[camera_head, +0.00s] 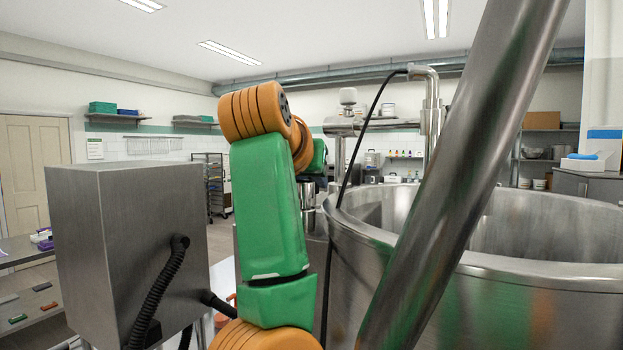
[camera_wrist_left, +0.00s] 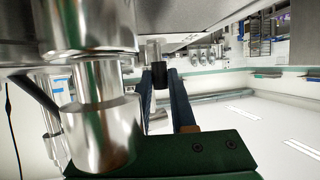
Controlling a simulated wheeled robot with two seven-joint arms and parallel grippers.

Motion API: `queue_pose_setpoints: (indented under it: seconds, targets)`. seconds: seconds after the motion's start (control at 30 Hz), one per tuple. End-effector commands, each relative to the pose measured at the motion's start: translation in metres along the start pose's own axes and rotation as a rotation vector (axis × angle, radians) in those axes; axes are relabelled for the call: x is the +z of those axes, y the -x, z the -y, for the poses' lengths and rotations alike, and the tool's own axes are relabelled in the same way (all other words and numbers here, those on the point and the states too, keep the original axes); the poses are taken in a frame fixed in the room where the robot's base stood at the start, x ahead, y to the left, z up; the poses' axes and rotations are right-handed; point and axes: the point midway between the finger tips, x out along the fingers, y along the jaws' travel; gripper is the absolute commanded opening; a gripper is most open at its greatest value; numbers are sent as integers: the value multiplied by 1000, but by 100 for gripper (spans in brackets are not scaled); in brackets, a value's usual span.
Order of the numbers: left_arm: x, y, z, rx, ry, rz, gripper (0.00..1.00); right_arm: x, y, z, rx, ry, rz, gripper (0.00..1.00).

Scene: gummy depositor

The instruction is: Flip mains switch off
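I cannot make out the mains switch in either view. My left arm, green and orange, stands upright in the middle of the head view, and its gripper is hidden there. In the left wrist view my left gripper (camera_wrist_left: 161,78) shows two dark blue fingers with a gap between them. A short black piece (camera_wrist_left: 160,74) below a grey metal cylinder (camera_wrist_left: 154,50) shows between the fingertips. I cannot tell whether the fingers touch it. My right gripper is in neither view.
A steel box (camera_head: 130,250) with black hoses stands left of my arm. A large steel kettle (camera_head: 560,285) fills the right, with a thick slanted metal pipe (camera_head: 460,180) in front. Shiny metal fittings (camera_wrist_left: 103,130) are close beside my left gripper.

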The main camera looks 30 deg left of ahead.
Motion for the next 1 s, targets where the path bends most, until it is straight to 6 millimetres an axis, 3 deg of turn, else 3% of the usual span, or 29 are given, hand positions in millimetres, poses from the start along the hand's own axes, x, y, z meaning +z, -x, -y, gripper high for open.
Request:
queue_pose_setpoints:
  seconds: [0.13,0.4,0.67,0.7,0.77,1.0]
  targets:
    - [0,0,3,16,37,8,0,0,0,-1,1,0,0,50]
    - [1,-5,21,169,406,86,0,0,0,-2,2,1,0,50]
    - [2,-5,21,174,418,89,0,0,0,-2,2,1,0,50]
    - [2,-5,21,174,417,89,34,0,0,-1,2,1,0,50]
    - [2,-5,21,174,417,89,50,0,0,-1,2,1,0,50]
    - [1,-5,21,174,415,89,53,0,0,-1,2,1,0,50]
